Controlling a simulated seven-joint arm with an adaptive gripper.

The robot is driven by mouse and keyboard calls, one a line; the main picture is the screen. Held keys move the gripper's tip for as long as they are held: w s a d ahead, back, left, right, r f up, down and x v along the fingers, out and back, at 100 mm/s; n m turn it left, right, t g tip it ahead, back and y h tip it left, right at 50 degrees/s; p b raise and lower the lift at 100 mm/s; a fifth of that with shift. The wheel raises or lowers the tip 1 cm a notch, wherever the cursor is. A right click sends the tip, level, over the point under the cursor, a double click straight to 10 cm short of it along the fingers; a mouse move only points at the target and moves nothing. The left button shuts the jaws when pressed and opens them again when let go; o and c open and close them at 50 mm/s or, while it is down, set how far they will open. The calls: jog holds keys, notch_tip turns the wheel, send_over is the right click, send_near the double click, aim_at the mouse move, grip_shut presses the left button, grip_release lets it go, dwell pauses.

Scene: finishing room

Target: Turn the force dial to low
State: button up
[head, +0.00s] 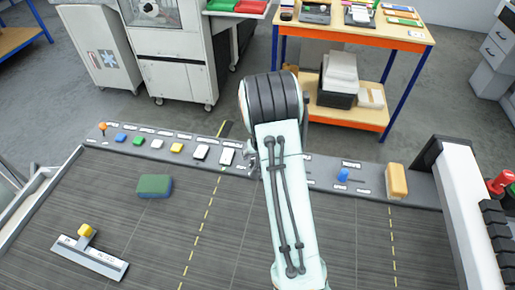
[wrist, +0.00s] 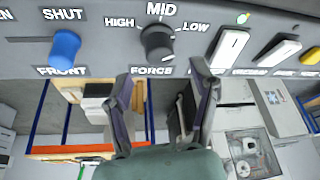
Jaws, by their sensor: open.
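The force dial (wrist: 157,42) is a round black knob on the grey control strip, with the FORCE label below it in the wrist view. HIGH (wrist: 119,22) is on its left, MID (wrist: 161,9) above and LOW (wrist: 196,27) on its right. I cannot clearly tell which mark the dial points to. My gripper (wrist: 162,76) is open and empty, its two dark fingers apart just below the dial in the picture. No contact with the dial is visible. In the head view my arm hides most of the gripper, and I cannot make out the dial.
A blue knob (wrist: 65,46) is left of the dial and a white rocker switch (wrist: 230,46) right of it. The strip (head: 320,183) also bears several coloured buttons. A yellow block (head: 397,181), a green-and-blue pad (head: 154,186) and a yellow-handled squeegee (head: 90,257) are in the head view.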

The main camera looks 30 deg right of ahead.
jog(key=v, duration=0.7)
jog(key=shift+s+r, duration=0.15)
jog(key=shift+r, duration=0.15)
jog(key=shift+a, duration=0.15)
jog(key=a+r+n+t, duration=0.25)
jog(key=a+r, duration=0.65)
jog(key=r, duration=0.5)
jog(key=s+a+r+n+y, duration=0.2)
jog(key=s+a+r, duration=0.1)
jog(key=s+a, duration=0.45)
jog(key=s+a+f+g, duration=0.1)
jog(key=s+f+g, duration=0.1)
jog(key=s, duration=0.7)
jog(key=s+a+f+n+g, duration=0.1)
jog(key=s+f+g, duration=0.2)
jog(key=s, duration=0.7)
jog(key=shift+a+f+g+y, duration=0.3)
jog(key=shift+a+f+g, duration=0.05)
jog(key=shift+g, duration=0.6)
